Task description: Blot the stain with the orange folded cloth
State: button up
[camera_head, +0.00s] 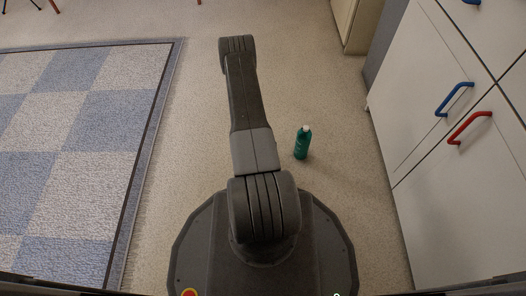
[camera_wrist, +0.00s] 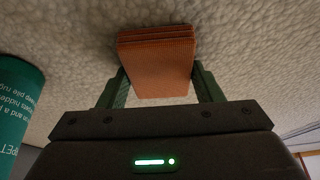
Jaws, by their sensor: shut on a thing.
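The orange folded cloth (camera_wrist: 157,72) is in the wrist view, held between the two green fingers of my gripper (camera_wrist: 160,85). The gripper is shut on it. The cloth's folded layers face the pale, textured carpet-like surface at the top of the picture; I cannot tell whether it touches. No stain shows in either view. In the head view my arm stretches forward over the floor, and the gripper and cloth do not show there.
A green bottle (camera_head: 302,142) stands on the speckled floor right of my arm; a green bottle with white print (camera_wrist: 18,112) is close at left in the wrist view. White cabinets (camera_head: 420,110) line the right. A blue-grey checked rug (camera_head: 75,150) lies left.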

jog(key=shift+r+p, duration=1.7)
jog(key=shift+r, duration=1.8)
jog(key=w+r, duration=0.5)
jog(key=r, duration=0.6)
jog(key=d+r, duration=0.3)
jog(key=r, duration=1.2)
jog(key=s+d+r, duration=0.1)
jog(key=d+r, duration=0.3)
jog(key=r, duration=1.2)
jog(key=shift+s, duration=0.2)
